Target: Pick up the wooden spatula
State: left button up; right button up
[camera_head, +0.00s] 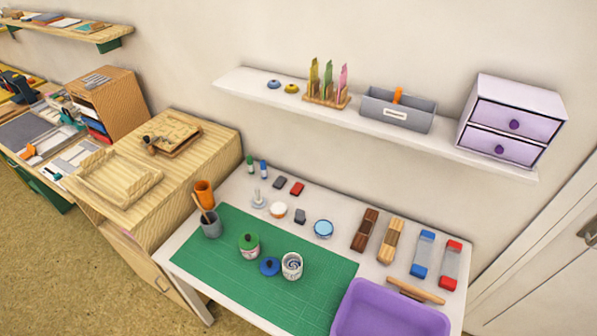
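A thin wooden stick (202,210), which looks like the wooden spatula, stands tilted in a grey cup (212,228) at the left end of the white table. Its upper part shows above the rim; its lower end is hidden inside the cup. An orange cup (204,188) stands just behind it. A second, light wooden rod-like piece (415,290) lies by the purple tub's back rim; its exact kind is too small to tell. Neither of my grippers is in view.
A green mat (225,282) holds a green-lidded jar (249,246), a blue lid (270,266) and an open white jar (292,268). A purple tub (385,312) fills the front right. Stamps and small pads line the back. A white shelf (340,115) overhangs behind.

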aim_at(208, 221)
jog(key=i+j+u, duration=0.5)
jog(key=i, duration=0.3)
jog(key=j+z, duration=0.25)
jog(key=j, duration=0.2)
jog(key=j+z, duration=0.25)
jog(key=j, duration=0.25)
jog(key=k+l+u, duration=0.25)
jog(key=l, duration=0.25)
jog(key=k+l+u, duration=0.25)
jog(key=k+l, duration=0.2)
